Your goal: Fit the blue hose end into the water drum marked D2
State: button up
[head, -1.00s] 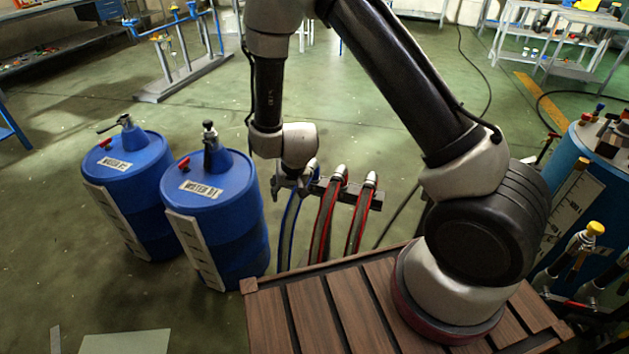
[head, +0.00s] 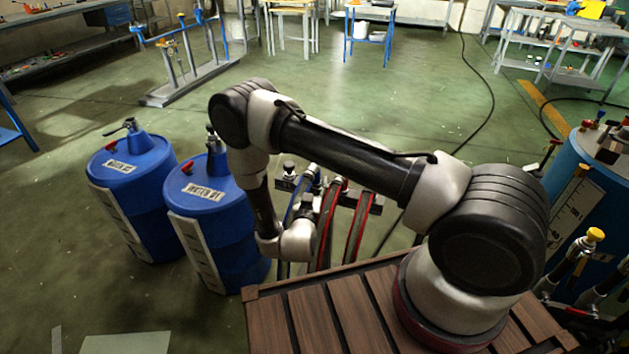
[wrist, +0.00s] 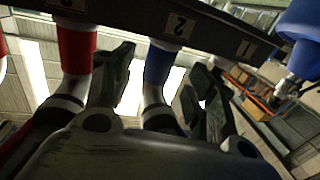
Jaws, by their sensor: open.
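The blue hose (head: 300,195) hangs from the hose rack, left of the red hoses in the head view. In the wrist view the blue hose (wrist: 161,68) stands between the two spread fingers of my gripper (wrist: 163,72), which is open; I cannot tell whether a finger touches it. In the head view my gripper is hidden behind my wrist and the hoses. Two blue drums stand left of my arm. The left one (head: 130,190), whose label is too blurred to read surely, seems to be D2; the right one (head: 205,215) seems to be D1.
Red hoses (head: 357,225) hang close beside the blue one from the dark rack bar (wrist: 200,28), which carries number marks. My arm passes in front of the right drum. A wooden slatted deck (head: 310,310) lies in front. A blue tank (head: 590,185) stands at right. Open floor lies behind.

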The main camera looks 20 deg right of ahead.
jog(key=x, duration=0.5)
jog(key=shift+w+d+f, duration=0.1)
jog(key=shift+d, duration=0.05)
grip_shut()
